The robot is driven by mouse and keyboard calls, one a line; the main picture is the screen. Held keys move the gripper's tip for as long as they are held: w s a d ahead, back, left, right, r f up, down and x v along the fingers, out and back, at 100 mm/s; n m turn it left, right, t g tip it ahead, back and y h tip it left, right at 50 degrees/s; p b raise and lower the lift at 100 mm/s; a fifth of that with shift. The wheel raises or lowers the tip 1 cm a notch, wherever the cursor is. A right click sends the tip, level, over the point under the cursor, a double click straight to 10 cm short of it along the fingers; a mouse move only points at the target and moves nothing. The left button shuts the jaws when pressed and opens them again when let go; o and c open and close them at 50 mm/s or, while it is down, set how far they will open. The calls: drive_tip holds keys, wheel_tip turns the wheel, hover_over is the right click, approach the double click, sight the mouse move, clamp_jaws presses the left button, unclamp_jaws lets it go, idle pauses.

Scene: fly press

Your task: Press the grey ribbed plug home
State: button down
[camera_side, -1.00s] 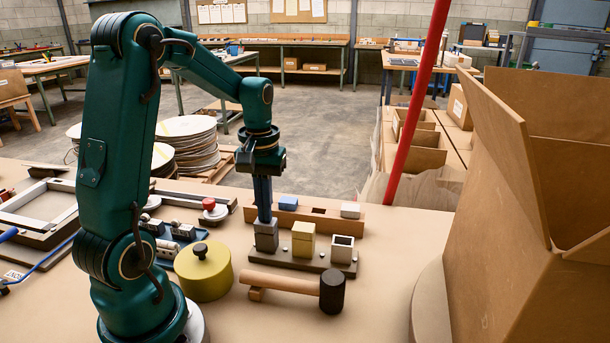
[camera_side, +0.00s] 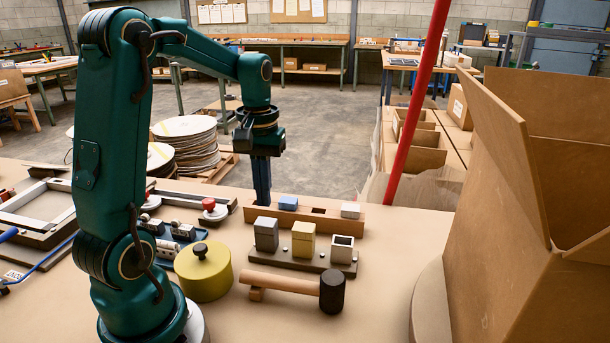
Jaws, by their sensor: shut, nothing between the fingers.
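A grey block (camera_side: 266,236) stands upright at the left end of a dark base (camera_side: 310,262). Its flat top looks like the grey plug, but I cannot make out ribs or any gap beneath it. A yellow block (camera_side: 303,240) stands in the middle of the base. My gripper (camera_side: 262,203) is shut and empty, pointing down. Its tips appear above and slightly behind the grey block's top, apart from it.
A wooden strip (camera_side: 375,220) behind holds a blue piece (camera_side: 288,203), an empty slot and a white piece (camera_side: 350,210). A mallet (camera_side: 331,291) lies in front. A yellow round weight (camera_side: 204,278) stands left, and a red pole (camera_side: 419,100) rises behind.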

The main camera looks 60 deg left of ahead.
sight(266, 222)
wheel_tip(266, 222, up, 4)
drive_tip(key=shift+r, duration=0.15)
idle(0.6)
drive_tip(key=s+d+m+t, duration=0.2)
drive_tip(key=s+d+m, duration=0.2)
drive_tip(key=d, duration=0.3)
drive_tip(key=s+d+m+t, duration=0.3)
drive_tip(key=s+d+m, duration=0.1)
drive_tip(key=d, duration=0.4)
drive_tip(key=shift+f+m+t, duration=0.3)
drive_tip(key=shift+m, duration=0.2)
idle(0.7)
